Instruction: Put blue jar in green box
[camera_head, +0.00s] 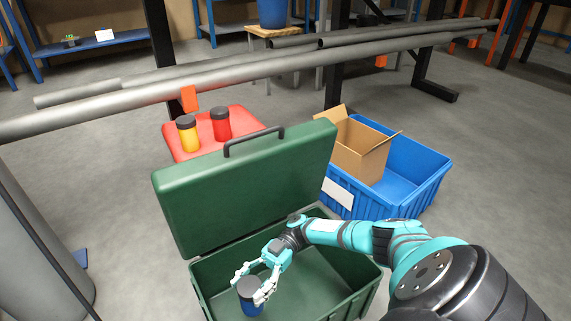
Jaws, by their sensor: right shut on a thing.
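The blue jar (251,304) with a dark lid is at the bottom of the view, over the left part of the green box's opening. My right gripper (254,289) is shut on the blue jar, its white fingers around the jar near the lid. The jar looks upright; whether it touches the box floor I cannot tell. The green box (205,275) is open, with its lid (250,185) raised at the back and a dark handle on top. My right arm reaches in from the lower right across the box. My left gripper is not in view.
A yellow jar (187,137) and a red jar (221,126) stand on a red surface (243,123) behind the lid. A blue crate (405,185) holding an open cardboard box (355,150) is right of it. Grey pipes (250,77) run across behind. A grey cylinder (35,255) stands at left.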

